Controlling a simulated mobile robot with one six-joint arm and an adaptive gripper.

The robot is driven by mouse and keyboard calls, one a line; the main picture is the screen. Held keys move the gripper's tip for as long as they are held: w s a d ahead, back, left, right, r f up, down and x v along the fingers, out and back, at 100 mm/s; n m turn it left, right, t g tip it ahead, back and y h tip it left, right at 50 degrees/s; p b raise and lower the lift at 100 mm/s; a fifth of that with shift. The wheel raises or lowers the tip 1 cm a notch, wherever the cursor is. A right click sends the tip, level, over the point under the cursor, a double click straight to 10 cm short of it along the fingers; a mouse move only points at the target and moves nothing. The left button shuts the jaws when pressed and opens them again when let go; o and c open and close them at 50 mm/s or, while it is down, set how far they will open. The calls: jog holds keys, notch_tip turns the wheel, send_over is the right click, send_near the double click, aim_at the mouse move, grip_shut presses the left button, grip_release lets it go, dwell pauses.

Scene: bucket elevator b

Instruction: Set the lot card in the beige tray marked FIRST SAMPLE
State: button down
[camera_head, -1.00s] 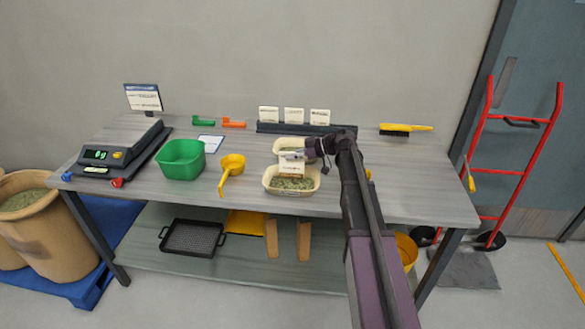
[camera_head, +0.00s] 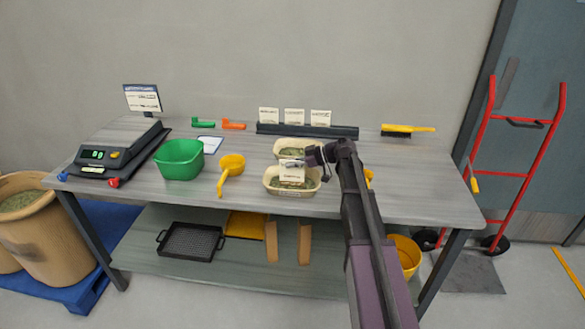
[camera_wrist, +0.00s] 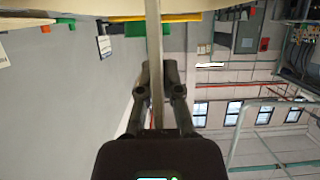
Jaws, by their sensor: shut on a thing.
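The lot card (camera_head: 292,171) is a small pale card with print too small to read. My gripper (camera_head: 308,160) is shut on it by its upper right part and holds it upright over the front beige tray (camera_head: 268,186). The card's lower edge is at or just above the green contents; I cannot tell if it touches. A second beige tray (camera_head: 277,147) stands behind, partly hidden by the card and gripper. The tray labels are unreadable. In the wrist view a pale strip, which looks like the card edge-on (camera_wrist: 154,50), runs up between the fingers (camera_wrist: 157,95).
A yellow scoop (camera_head: 231,164), a green tub (camera_head: 180,160) and a scale (camera_head: 105,155) stand to the left on the table. Several cards stand in a dark rack (camera_head: 330,131) behind the trays. A yellow brush (camera_head: 407,130) lies at the back right. The right tabletop is mostly clear.

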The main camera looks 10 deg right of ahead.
jog(key=shift+f, duration=0.15)
jog(key=c, duration=0.8)
grip_release()
jog(key=shift+r, duration=0.2)
jog(key=shift+d+r, duration=0.1)
jog(key=shift+d, duration=0.05)
jog(key=p+v, duration=0.4)
jog(key=v, duration=0.7)
jog(key=shift+s+d+r+p, duration=0.15)
jog(key=shift+s+d+p, duration=0.05)
jog(key=shift+d+p, duration=0.15)
